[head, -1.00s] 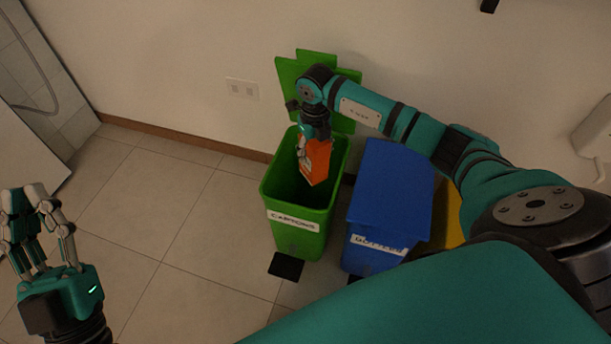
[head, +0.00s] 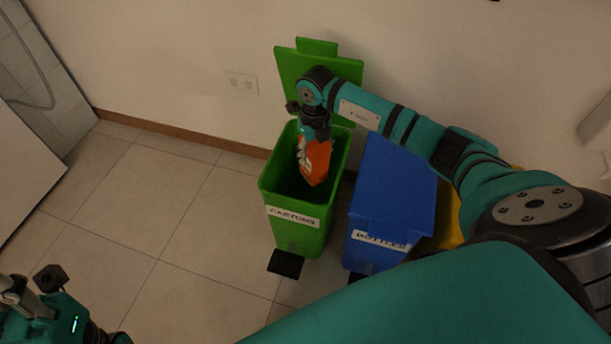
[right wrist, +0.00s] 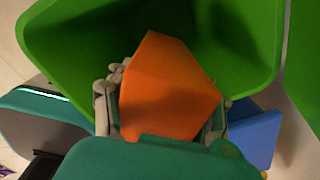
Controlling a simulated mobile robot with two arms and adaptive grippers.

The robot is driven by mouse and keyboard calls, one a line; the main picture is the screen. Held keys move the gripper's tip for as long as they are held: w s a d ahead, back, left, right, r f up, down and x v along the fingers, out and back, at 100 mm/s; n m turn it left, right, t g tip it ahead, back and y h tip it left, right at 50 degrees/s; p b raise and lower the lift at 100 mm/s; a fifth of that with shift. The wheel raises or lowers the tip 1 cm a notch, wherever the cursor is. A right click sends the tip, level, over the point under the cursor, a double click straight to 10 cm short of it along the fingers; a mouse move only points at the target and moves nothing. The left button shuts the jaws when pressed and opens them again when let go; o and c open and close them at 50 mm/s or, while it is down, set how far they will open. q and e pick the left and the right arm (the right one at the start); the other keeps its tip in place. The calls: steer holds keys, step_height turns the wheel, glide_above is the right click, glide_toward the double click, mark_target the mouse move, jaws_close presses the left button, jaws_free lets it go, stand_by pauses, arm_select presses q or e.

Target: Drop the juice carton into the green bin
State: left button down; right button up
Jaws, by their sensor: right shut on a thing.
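The orange juice carton (head: 315,164) hangs over the mouth of the green bin (head: 290,238), which stands with its lid up against the wall and carries a "CARTONS" label. My right gripper (head: 308,150) is shut on the carton. In the right wrist view the carton (right wrist: 168,88) sits between the fingers of my right gripper (right wrist: 160,105), with the green bin's inside (right wrist: 85,45) beyond it. How far the carton's lower end reaches into the bin is hard to tell. My left gripper (head: 30,290) is partly cut off at the lower left, and its fingertips are not clear.
A blue bin (head: 392,200) with a shut lid stands right beside the green one, labelled for bottles. A yellow bin (head: 448,222) is mostly hidden behind it and my right arm. A black pedal (head: 285,264) sticks out in front of the green bin. The tiled floor to the left is clear.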

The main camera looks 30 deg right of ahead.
steer(key=o, duration=1.2)
step_height(320, 180, up, 12)
steer(key=shift+r, duration=0.1)
